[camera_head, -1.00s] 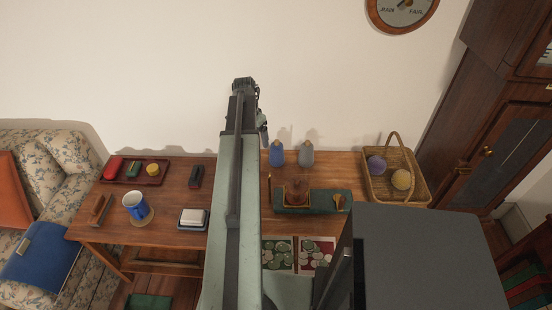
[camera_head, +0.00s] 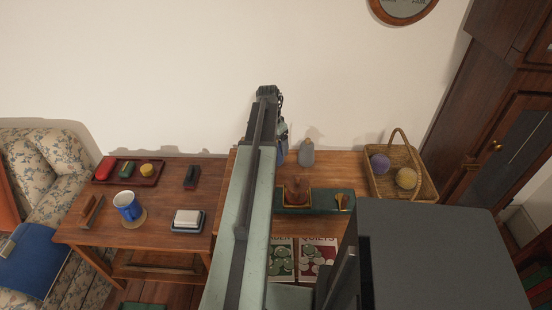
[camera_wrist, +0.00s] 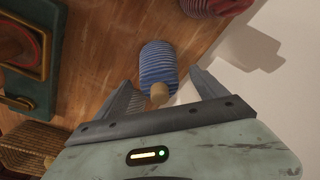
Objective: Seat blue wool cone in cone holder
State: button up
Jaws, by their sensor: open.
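The blue wool cone (camera_wrist: 157,62) shows in the wrist view, just beyond and between the fingertips, its pale wooden tip toward my gripper (camera_wrist: 161,84). My gripper is open and empty. In the head view the cone (camera_head: 281,157) is at the back of the table, partly hidden by my arm, with my gripper (camera_head: 282,130) above it. The brown wooden cone holder (camera_head: 298,192) sits on a dark green board nearer the front. Part of the holder (camera_wrist: 42,45) shows at the left of the wrist view.
A reddish ribbed object (camera_wrist: 213,5) is at the wrist view's top edge. A wicker basket (camera_head: 427,189) with yarn balls is at the right. The wall is close behind.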

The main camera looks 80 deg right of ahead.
notch_tip(320, 180, down, 2)
jog(key=shift+d+b, duration=0.1)
jog(key=shift+b, duration=0.25)
jog(key=shift+r, duration=0.2)
jog(key=shift+c, duration=0.6)
jog(key=c, duration=1.6)
jog(key=shift+o, duration=0.2)
jog(key=shift+r, duration=0.1)
notch_tip(320, 180, up, 10)
jog(key=p, duration=1)
jog(key=shift+r+p, duration=0.15)
jog(key=shift+p, duration=0.25)
